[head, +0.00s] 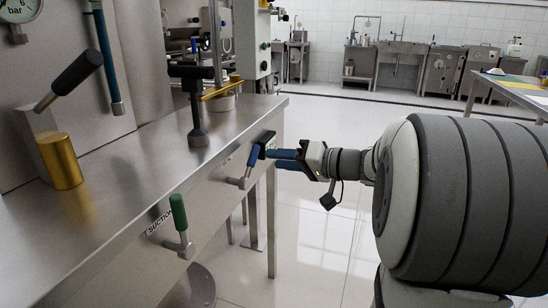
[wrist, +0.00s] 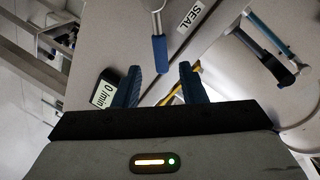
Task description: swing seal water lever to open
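The seal water lever has a blue grip (head: 253,155) on a metal arm and sits on the front face of the steel bench. In the wrist view the blue lever (wrist: 160,52) hangs from the top, with its tip between or just ahead of my fingertips. A "SEAL" label (wrist: 190,15) is beside it. My gripper (head: 272,158) is at the bench's front, close to the lever grip. In the wrist view my gripper (wrist: 160,76) has its two blue fingers apart, one each side of the lever's line. Contact with the lever cannot be told.
A black "0 l/min" display (wrist: 103,92) is close by my left finger. A green suction lever (head: 179,212) is on the same bench face, nearer the camera. The steel bench top (head: 130,190) carries black-handled levers and a brass cylinder (head: 60,161).

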